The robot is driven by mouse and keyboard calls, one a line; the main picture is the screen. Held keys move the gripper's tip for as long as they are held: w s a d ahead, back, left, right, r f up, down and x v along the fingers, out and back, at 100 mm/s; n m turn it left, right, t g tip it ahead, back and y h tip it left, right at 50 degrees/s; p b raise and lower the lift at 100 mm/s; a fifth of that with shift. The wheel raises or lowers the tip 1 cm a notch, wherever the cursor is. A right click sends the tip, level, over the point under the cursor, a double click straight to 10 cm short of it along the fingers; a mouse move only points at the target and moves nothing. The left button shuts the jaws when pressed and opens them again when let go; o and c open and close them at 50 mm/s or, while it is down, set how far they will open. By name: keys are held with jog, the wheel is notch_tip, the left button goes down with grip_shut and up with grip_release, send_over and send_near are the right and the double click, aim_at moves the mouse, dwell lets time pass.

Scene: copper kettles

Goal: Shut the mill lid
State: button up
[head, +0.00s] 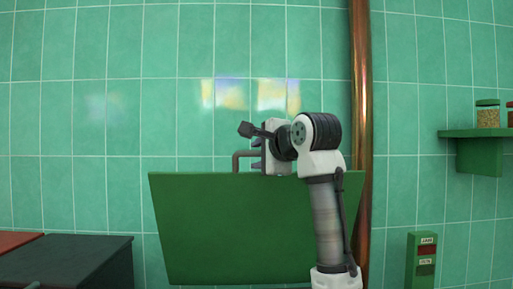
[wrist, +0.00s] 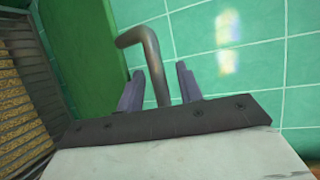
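The green mill lid (head: 235,232) stands raised in the head view, its broad face toward me. It also shows in the wrist view (wrist: 82,35) at upper left. A bent grey bar handle (head: 236,158) is at the lid's top edge. In the wrist view the handle (wrist: 146,50) runs between the two fingers of my gripper (wrist: 158,88). The fingers are apart, with a gap visible on each side of the bar. In the head view my gripper (head: 257,156) is just right of the handle, and my arm covers the lid's right part.
A slatted opening (wrist: 22,100) with grain-coloured contents shows at left in the wrist view. A dark box (head: 75,262) stands at lower left. A copper pipe (head: 361,90) runs vertically behind my arm. A green shelf (head: 478,135) with jars and a green switch box (head: 421,262) are at right.

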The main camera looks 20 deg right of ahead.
jog(key=shift+w+a+f, duration=0.1)
jog(key=shift+w+f, duration=0.05)
jog(key=shift+w, duration=0.55)
grip_shut()
